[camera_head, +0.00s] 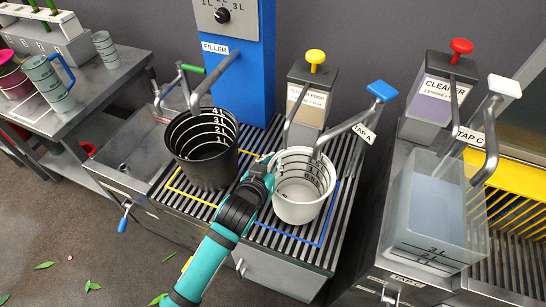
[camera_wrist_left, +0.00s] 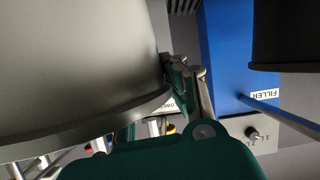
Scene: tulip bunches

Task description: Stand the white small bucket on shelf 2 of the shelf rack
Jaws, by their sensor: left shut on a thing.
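The white small bucket (camera_head: 298,208) stands upright on or just above the slatted grate inside the blue outline, under the blue-handled tap, in the head view. Dark level lines show on its inner wall; whether it holds liquid I cannot tell. My left gripper (camera_head: 264,168) is shut on the bucket's left side near the rim. In the left wrist view the bucket (camera_wrist_left: 70,70) fills the upper left as a large grey curved wall, with the gripper (camera_wrist_left: 182,75) against it. My right gripper is not in view. I cannot make out a shelf rack.
A black bucket (camera_head: 203,160) stands close left of my gripper, by the blue filler (camera_head: 236,75). Taps overhang the grate (camera_head: 285,240). A clear tank (camera_head: 435,215) stands right. A metal table (camera_head: 95,95) with cups is at left. Petals and leaves lie on the floor.

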